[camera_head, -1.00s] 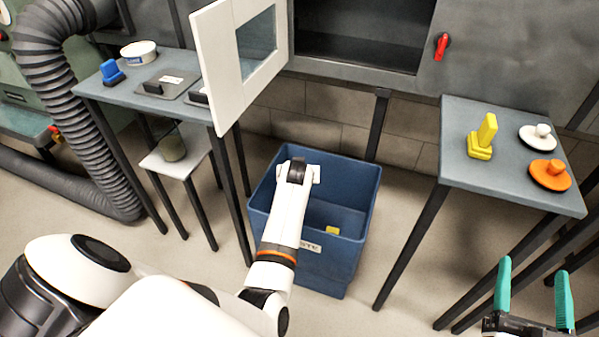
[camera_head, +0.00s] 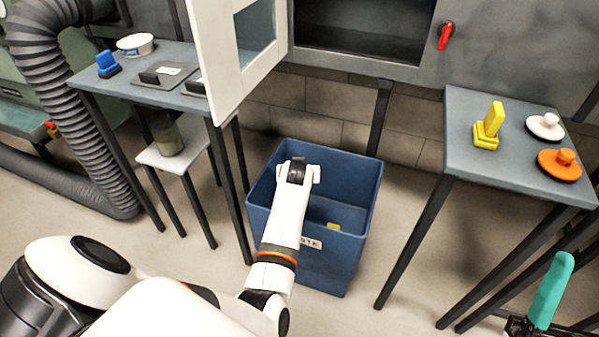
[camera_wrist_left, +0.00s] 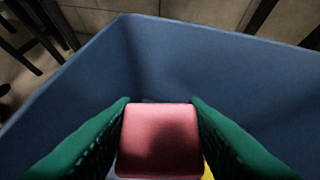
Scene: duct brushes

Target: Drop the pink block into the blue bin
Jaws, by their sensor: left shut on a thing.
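The pink block (camera_wrist_left: 160,145) is held between the green fingers of my left gripper (camera_wrist_left: 160,108) in the left wrist view. The blue bin (camera_head: 325,255) stands on the floor at the centre of the head view. My left arm reaches over its open top, and its wrist hides the left gripper and the block there. In the left wrist view, the bin's blue wall (camera_wrist_left: 225,65) surrounds the block. One teal finger of my right gripper (camera_head: 550,292) shows at the lower right of the head view; the rest is cut off.
A yellow piece (camera_head: 333,227) lies inside the bin. A grey table (camera_head: 470,165) on the right holds a yellow brush (camera_head: 488,128), a white brush (camera_head: 545,126) and an orange brush (camera_head: 560,164). An open white door (camera_head: 225,75) hangs behind the bin on the left.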

